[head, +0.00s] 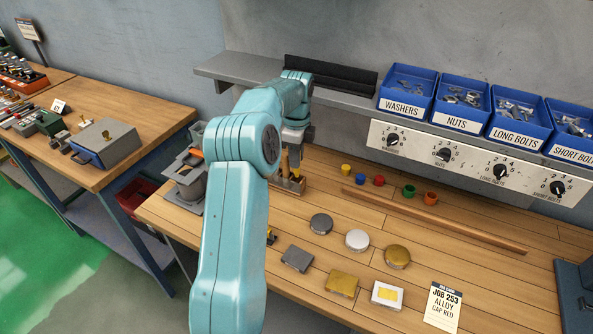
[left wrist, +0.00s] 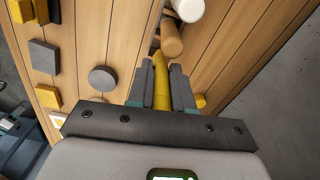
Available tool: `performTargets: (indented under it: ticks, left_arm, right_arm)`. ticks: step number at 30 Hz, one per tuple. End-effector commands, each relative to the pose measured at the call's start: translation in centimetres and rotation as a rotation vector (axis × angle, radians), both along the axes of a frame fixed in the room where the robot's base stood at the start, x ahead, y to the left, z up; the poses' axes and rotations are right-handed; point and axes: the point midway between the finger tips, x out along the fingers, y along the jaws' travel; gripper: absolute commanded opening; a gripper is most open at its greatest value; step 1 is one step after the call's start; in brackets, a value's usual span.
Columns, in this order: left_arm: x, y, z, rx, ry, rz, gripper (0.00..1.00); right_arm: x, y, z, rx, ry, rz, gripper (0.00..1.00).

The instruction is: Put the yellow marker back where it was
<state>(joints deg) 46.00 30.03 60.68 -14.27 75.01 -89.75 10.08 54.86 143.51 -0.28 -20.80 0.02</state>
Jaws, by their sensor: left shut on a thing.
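My left gripper (head: 297,148) is over the back left of the wooden bench, at a small wooden holder (head: 291,184) with brown-handled tools standing in it. In the left wrist view my left gripper (left wrist: 163,82) is shut on the yellow marker (left wrist: 160,72), which lies between the two grey fingers. A brown handle (left wrist: 172,40) and a white rounded end (left wrist: 187,9) are just beyond the marker's far end. In the head view the marker is hard to tell apart from the fingers and handles. My right gripper is not in view.
Small caps, including yellow (head: 346,169) and red (head: 379,181), stand right of the holder. A wooden strip (head: 440,222) lies behind discs and square blocks. Grey containers (head: 187,182) stand at the left. Blue bins (head: 407,92) sit on the shelf above.

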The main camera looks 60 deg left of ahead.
Motion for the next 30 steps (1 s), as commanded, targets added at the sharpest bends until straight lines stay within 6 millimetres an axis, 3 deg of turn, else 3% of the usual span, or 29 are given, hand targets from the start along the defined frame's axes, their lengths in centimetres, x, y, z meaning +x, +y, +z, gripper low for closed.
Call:
performTargets:
  ticks: [10, 23, 24, 25, 30]
  left_arm:
    - [-0.1, 0.0, -4.4, -0.002, 0.002, 0.000, 0.00]
    - [0.0, 0.0, -5.2, 0.000, 0.000, 0.000, 0.00]
    - [0.0, 0.0, -5.1, 0.000, 0.000, 0.000, 0.33]
    - [0.0, 0.0, -5.1, 0.000, 0.000, 0.000, 0.43]
    - [0.0, 0.0, -5.0, 0.000, 0.000, 0.000, 0.46]
  right_arm:
    - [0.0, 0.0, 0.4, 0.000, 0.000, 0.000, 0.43]
    - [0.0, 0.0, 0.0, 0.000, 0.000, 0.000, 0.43]
    - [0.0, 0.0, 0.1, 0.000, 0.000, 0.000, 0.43]
    - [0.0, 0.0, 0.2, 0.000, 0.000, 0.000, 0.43]
    - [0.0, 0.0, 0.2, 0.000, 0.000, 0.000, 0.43]
